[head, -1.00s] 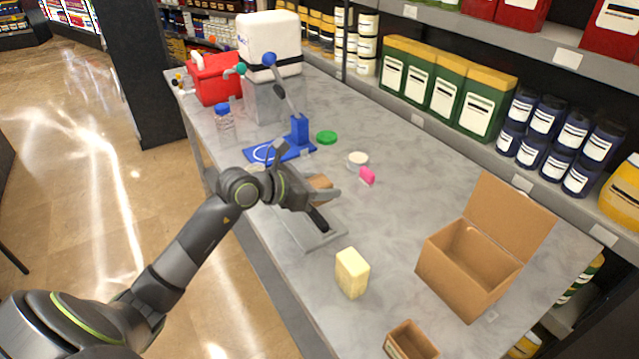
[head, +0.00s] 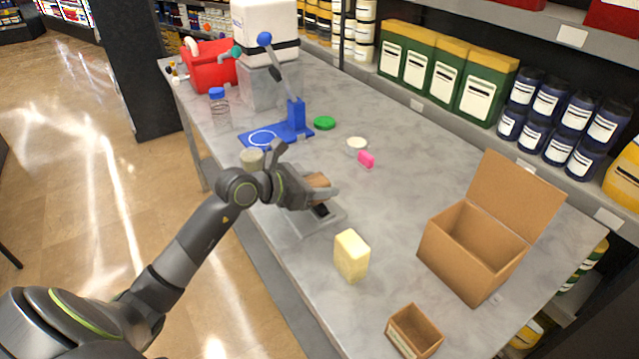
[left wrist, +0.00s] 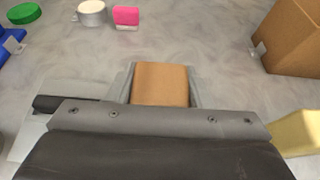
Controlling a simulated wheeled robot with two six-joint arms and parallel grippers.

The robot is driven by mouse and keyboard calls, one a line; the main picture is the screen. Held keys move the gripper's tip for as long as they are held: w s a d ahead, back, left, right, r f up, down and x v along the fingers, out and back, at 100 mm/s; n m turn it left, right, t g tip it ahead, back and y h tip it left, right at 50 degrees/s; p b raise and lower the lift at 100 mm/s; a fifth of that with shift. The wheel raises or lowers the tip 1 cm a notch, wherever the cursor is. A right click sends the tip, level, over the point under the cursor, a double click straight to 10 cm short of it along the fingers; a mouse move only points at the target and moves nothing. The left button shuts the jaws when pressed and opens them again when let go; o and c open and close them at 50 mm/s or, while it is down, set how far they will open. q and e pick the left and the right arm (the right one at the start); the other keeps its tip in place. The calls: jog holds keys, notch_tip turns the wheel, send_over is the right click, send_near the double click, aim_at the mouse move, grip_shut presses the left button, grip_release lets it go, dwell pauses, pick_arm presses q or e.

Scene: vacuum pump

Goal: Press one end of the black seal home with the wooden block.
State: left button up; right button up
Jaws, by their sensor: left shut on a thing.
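The wooden block (head: 317,181) is tan and held between the fingers of my left gripper (head: 325,190). In the left wrist view the block (left wrist: 162,84) sits with one finger along each side. A grey flat plate (head: 298,222) lies on the table under the gripper. A black strip, which looks like the seal (head: 321,210), shows on the plate just below the fingers, and its rest is hidden by the gripper. In the left wrist view a dark piece of the strip (left wrist: 52,102) shows at the left. I cannot tell whether the block touches it. My right gripper is out of view.
A yellow block (head: 351,255) stands in front of the plate. An open cardboard box (head: 470,250) and a small box (head: 414,332) are to the right. A blue stand (head: 280,135), pink piece (head: 366,160) and white cup (head: 357,144) are behind. The table's middle right is clear.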

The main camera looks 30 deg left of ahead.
pick_arm(q)
jog(key=shift+f+b, duration=0.4)
jog(key=shift+f, duration=0.15)
dwell(2.7)
jog(key=shift+r, duration=0.1)
jog(key=shift+r+p, duration=2.5)
jog(key=shift+r, duration=0.55)
